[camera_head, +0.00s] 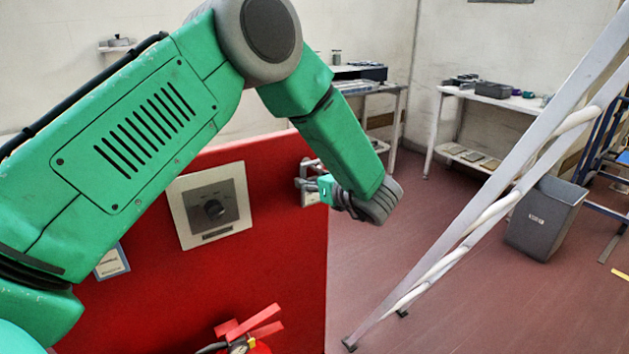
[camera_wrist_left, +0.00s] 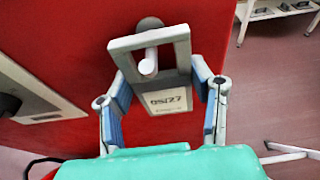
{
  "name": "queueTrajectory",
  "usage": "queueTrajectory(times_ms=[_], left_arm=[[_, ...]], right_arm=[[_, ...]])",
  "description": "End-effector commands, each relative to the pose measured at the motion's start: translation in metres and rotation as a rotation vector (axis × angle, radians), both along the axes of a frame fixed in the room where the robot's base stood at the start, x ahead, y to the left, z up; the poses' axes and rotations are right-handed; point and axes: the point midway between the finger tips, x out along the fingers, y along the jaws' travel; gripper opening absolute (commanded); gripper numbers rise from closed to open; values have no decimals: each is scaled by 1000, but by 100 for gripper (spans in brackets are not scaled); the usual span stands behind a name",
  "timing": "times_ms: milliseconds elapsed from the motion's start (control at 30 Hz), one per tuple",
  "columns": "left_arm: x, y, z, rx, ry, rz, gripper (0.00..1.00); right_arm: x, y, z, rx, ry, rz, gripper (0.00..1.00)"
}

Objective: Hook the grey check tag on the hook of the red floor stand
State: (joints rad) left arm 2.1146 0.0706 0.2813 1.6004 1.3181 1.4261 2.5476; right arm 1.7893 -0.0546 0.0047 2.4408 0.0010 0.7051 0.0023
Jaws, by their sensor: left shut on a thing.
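The grey check tag (camera_wrist_left: 168,101), marked 05/27, has a square frame with an opening at its top. My left gripper (camera_wrist_left: 160,84) is shut on it, one finger at each side. The hook (camera_wrist_left: 148,64) is a pale peg on the red floor stand (camera_wrist_left: 60,35). Its rounded end shows inside the tag's opening, and the frame's top bar crosses in front of a dark round part behind. Whether the tag's weight rests on the peg, I cannot tell. In the head view my left gripper (camera_head: 316,184) is at the right edge of the red stand (camera_head: 285,270). My right gripper is out of view.
A dial plate (camera_head: 212,205) is on the stand's face, left of the gripper. A red fire extinguisher (camera_head: 245,343) is low in front. A leaning ladder (camera_head: 490,190) and a grey bin (camera_head: 545,217) are to the right. Floor between stand and ladder is clear.

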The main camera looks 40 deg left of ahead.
Motion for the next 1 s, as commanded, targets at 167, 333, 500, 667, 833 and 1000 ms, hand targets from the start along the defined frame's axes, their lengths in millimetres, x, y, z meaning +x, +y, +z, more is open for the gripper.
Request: queueTrajectory(times_ms=[167,333,500,667,833,1000], left_arm=[[0,0,0,0,0,0,66],[0,0,0,0,0,0,73],[0,-1,0,0,0,0,73],[-5,-13,4,-1,0,-2,73],[-17,-45,13,0,-1,-3,73],[-30,-77,21,0,0,-3,73]], right_arm=[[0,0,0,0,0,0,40],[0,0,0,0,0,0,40],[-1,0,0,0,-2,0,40],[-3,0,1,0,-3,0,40],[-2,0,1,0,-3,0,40],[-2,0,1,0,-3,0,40]])
